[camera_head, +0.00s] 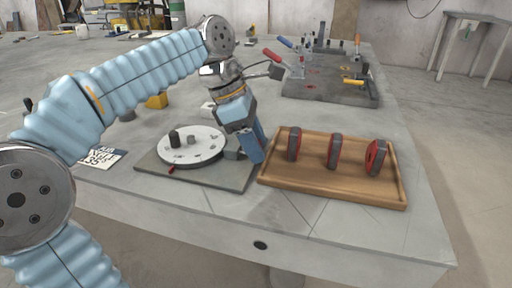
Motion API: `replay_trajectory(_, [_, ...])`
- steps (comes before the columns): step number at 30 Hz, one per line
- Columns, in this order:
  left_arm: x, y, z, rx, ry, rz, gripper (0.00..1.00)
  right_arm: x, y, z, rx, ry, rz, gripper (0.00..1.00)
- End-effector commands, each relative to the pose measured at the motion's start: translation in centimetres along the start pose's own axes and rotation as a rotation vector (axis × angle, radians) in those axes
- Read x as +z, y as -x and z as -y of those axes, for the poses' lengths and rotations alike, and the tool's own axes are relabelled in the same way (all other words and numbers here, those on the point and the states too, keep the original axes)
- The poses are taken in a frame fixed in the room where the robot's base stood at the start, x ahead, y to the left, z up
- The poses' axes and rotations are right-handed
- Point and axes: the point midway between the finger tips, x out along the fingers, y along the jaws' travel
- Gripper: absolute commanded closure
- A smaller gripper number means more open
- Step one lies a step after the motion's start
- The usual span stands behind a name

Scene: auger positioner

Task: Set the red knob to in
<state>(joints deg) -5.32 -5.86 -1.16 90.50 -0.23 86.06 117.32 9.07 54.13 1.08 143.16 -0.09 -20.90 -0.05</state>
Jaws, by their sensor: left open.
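A round white disc (187,146) lies on a flat grey base plate (205,177) on the table. A dark upright cylinder (174,139) and a smaller grey post stand on the disc. A small red knob (171,169) sticks out at the front left edge of the disc. How far in or out it sits is too small to tell. My left gripper (254,155) points down at the right side of the base plate, between the disc and the wooden tray. It is open, with nothing seen in it, and is apart from the red knob. My right gripper is out of view.
A wooden tray (280,184) at the right holds three dark and red parts. A dark fixture plate (335,92) with clamps stands behind it. A printed card (102,157) and a yellow block (157,101) lie at left. The table's front strip is clear.

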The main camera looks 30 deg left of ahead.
Motion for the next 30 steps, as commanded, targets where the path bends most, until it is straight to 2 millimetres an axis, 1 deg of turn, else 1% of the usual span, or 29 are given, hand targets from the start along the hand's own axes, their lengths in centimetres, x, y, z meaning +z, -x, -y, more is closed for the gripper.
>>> replay_trajectory(3, [-0.02,-0.52,0.04,-0.001,0.000,-0.001,0.52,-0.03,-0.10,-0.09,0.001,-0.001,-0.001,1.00])
replay_trajectory(10, [0.00,-0.54,0.02,-0.001,0.000,-0.001,0.52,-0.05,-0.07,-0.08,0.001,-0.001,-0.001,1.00])
replay_trajectory(11, [0.00,-0.53,0.02,-0.001,0.000,-0.001,0.55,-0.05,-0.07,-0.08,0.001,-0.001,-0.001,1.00])
replay_trajectory(18, [0.00,-0.52,0.01,-0.001,0.000,-0.001,0.91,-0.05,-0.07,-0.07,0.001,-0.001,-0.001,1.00])
replay_trajectory(20, [0.00,-0.52,0.02,-0.001,0.000,-0.001,1.00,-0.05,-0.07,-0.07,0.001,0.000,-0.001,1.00])
replay_trajectory(27, [-0.01,-0.50,0.02,-0.001,0.000,-0.001,1.00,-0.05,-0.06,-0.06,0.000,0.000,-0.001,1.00])
replay_trajectory(30, [-0.44,-0.03,-0.11,-0.001,0.002,-0.001,1.00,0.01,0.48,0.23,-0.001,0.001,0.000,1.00])
